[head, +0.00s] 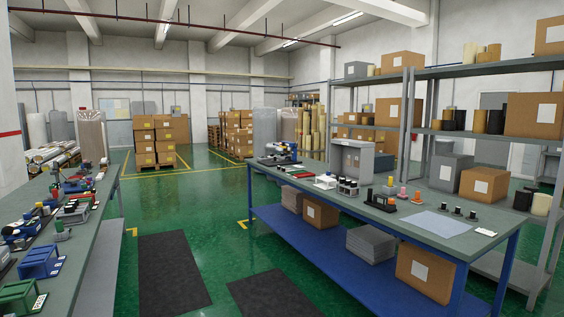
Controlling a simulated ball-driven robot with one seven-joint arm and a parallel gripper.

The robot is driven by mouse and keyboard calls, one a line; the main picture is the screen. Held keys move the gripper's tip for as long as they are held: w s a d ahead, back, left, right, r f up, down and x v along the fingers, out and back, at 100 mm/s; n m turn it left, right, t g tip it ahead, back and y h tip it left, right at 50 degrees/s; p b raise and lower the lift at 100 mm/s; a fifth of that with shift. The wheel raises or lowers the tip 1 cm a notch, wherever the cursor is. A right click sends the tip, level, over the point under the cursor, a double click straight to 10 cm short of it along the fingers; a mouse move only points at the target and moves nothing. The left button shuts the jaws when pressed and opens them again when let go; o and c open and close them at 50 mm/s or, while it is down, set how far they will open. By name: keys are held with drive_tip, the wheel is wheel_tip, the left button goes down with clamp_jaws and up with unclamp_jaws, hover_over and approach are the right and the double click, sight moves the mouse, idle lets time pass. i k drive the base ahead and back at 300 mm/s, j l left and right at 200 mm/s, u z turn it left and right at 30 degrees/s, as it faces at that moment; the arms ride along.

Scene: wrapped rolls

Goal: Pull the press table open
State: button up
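My gripper and arm are not in view. A long workbench (302,197) with a grey-green top and a blue lower shelf stands right of centre. On it is a grey box-shaped machine (353,160), towards the back edge. At its far left end sits a small black-and-blue device (278,154). I cannot tell which of these, if any, is the press table, or whether it is open or shut.
A second bench (93,215) with small tools runs along the left. Dark mats (172,272) lie on the green floor between the benches, where there is free room. Shelving (430,95) stands behind the right bench. Pallets of boxes (157,140) and wrapped rolls (50,157) stand further back.

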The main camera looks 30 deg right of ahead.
sight(283, 160)
drive_tip(key=i+z, duration=0.15)
drive_tip(key=i, duration=0.2)
drive_tip(key=i+l, duration=0.15)
drive_tip(key=i, duration=1.65)
drive_tip(key=i+j+u, duration=0.1)
drive_tip(key=i, duration=1.8)
drive_tip(key=i+z, duration=0.35)
drive_tip(key=i, duration=0.6)
drive_tip(key=i+j+z, duration=0.15)
drive_tip(key=i+z, duration=0.15)
drive_tip(key=i, duration=0.65)
